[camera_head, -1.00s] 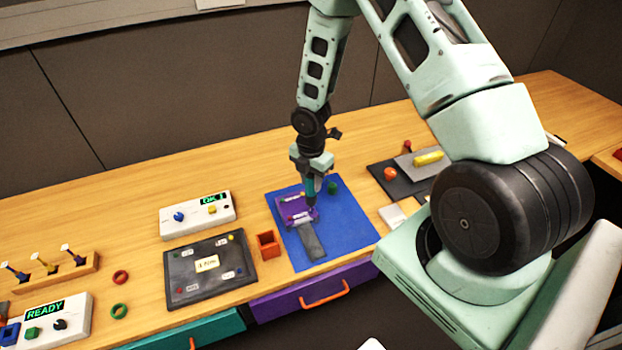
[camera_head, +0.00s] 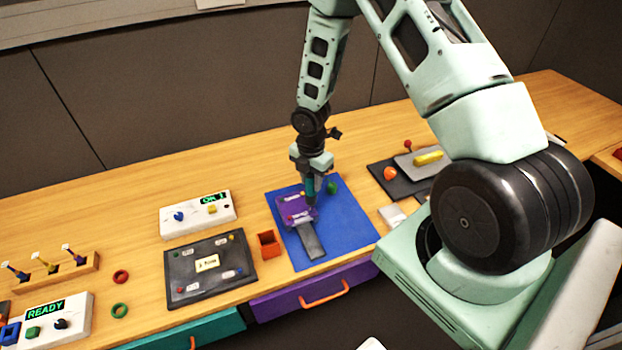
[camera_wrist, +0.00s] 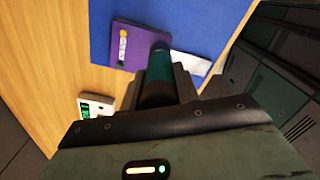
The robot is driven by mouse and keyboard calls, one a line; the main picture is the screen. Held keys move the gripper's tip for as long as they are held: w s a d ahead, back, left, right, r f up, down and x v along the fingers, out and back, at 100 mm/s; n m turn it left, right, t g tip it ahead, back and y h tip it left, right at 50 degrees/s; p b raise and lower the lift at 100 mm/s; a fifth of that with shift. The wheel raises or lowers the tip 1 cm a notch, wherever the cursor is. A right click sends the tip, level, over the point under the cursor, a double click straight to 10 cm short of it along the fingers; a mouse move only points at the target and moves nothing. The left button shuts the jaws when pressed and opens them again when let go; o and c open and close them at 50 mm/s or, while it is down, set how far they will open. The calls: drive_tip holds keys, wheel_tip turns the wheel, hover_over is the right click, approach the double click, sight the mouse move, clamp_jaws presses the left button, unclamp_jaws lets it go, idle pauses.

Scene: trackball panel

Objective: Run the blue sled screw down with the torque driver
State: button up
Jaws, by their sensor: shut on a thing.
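My gripper (camera_head: 312,176) is shut on a teal and black torque driver (camera_head: 311,189), which points down at the right side of the purple sled panel (camera_head: 289,209). In the wrist view the teal driver (camera_wrist: 158,75) stands between the jaws, with its lower end at the corner of the purple panel (camera_wrist: 130,55). The tip and any screw under it are hidden, so I cannot tell whether they touch. I cannot make out a blue screw on the panel. A grey strip (camera_head: 311,242) runs from the panel toward the front.
The panel lies on a blue mat (camera_head: 348,222). A green knob (camera_head: 332,187) is just right of the driver. An orange open box (camera_head: 268,244) and a dark board (camera_head: 185,285) are to the left. A dark tray with a yellow handle (camera_head: 428,158) is at right.

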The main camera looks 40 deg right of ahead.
drive_tip(key=shift+s+f, duration=0.1)
drive_tip(key=shift+f, duration=0.35)
idle(2.0)
